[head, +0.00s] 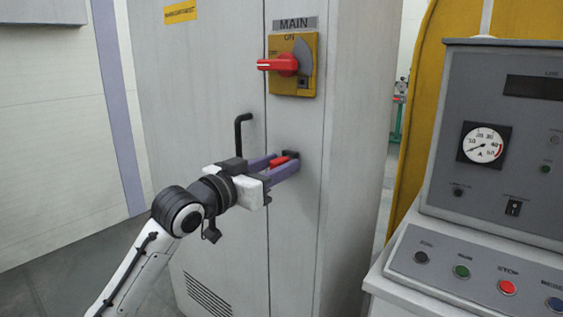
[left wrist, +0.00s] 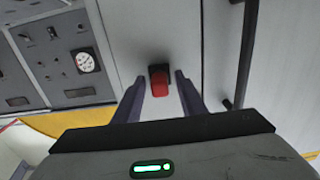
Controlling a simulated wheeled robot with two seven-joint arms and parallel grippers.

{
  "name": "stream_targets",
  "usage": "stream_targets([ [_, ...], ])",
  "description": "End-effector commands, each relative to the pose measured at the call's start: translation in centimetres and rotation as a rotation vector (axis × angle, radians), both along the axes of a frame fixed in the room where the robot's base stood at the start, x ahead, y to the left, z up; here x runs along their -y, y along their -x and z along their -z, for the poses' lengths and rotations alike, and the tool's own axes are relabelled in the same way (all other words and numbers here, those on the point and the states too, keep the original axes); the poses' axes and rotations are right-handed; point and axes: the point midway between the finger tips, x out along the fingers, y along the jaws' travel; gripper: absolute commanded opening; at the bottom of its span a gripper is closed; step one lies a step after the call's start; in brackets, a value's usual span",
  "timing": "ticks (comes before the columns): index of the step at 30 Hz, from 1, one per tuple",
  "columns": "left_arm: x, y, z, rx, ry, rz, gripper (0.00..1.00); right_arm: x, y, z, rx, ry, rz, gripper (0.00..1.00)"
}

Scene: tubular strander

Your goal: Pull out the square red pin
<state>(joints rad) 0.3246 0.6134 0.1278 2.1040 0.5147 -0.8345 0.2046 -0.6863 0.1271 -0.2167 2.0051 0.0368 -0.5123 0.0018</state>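The red pin (head: 279,161) sticks out of a dark square socket on the front of the grey cabinet, below the main switch. In the left wrist view the red pin (left wrist: 159,85) shows in front of its black base, near the middle. My left gripper (head: 286,163) is at the cabinet front with its two purple fingers on either side of the pin. In the left wrist view the fingers (left wrist: 160,82) stand apart, with a visible gap between each finger and the pin. Part of the socket is hidden by the fingers. My right gripper is not in view.
The main switch (head: 291,65) with its red handle on a yellow plate is above the pin. A black door handle (head: 240,134) is just left of the gripper. A grey control console (head: 490,210) with a gauge and several buttons stands at the right.

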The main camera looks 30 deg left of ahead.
Motion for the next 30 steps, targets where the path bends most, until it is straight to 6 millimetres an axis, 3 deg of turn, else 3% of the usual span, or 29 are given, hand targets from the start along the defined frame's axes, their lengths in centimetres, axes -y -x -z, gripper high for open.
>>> stream_targets([
  [29,0.01,-0.01,0.1,-0.002,0.001,0.0,0.38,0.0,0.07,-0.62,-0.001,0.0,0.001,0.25],
  [30,0.01,-0.01,0.1,-0.001,0.001,0.0,0.32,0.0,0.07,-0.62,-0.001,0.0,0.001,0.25],
])
